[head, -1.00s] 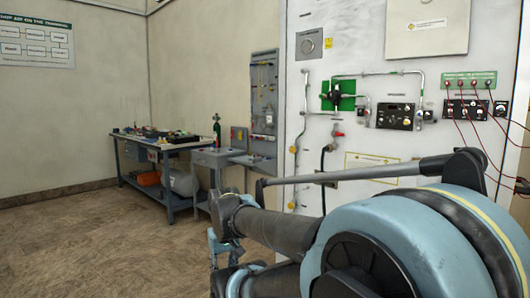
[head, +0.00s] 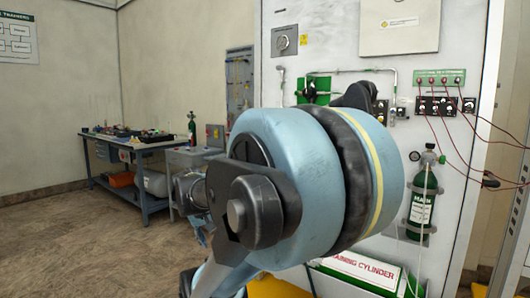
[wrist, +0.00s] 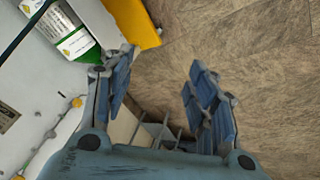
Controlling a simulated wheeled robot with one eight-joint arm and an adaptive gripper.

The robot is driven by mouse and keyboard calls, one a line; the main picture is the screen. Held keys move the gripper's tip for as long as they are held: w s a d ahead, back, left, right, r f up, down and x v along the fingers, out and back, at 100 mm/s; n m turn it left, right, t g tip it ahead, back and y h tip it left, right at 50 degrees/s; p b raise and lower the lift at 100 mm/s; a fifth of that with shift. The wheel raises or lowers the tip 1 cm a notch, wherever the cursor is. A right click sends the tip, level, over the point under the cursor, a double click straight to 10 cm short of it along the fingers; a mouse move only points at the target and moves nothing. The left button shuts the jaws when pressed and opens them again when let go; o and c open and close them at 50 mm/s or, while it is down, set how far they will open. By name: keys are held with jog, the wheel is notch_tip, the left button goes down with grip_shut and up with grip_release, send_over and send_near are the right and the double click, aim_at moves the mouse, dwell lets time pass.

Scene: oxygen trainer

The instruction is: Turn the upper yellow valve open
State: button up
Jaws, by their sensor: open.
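In the wrist view my gripper (wrist: 157,82) is open, with its blue fingers apart and nothing between them. It points down over the brown floor, beside the white trainer panel (wrist: 25,75). In the head view my blue arm joint covers the middle of the panel (head: 345,35), and my fingers cannot be made out. Small orange-yellow fittings (wrist: 77,102) show on the panel left of my gripper in the wrist view. I cannot tell whether one is the upper yellow valve. No yellow valve handle is clear in the head view.
A green cylinder (head: 423,195) stands against the panel's right side, near hanging red cables (head: 478,130). A yellow block (wrist: 135,20) lies beyond my left finger. A workbench (head: 130,160) stands at the left. The floor (head: 60,245) in front of it is clear.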

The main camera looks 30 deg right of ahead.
jog(key=w+d+r+m+t+h, duration=0.2)
jog(key=w+d+r+m+h, duration=0.3)
jog(key=w+d+r, duration=0.65)
jog(key=w+d+r+m+t+h, duration=0.2)
jog(key=w+d+r+h, duration=0.65)
jog(key=w+d, duration=0.6)
jog(key=w+f+x, duration=0.1)
jog(key=x, duration=1.6)
jog(key=shift+r+y, duration=0.2)
jog(key=shift+y, duration=0.15)
jog(key=shift+w+a, duration=0.1)
jog(key=shift+a, duration=0.05)
jog(key=c, duration=1)
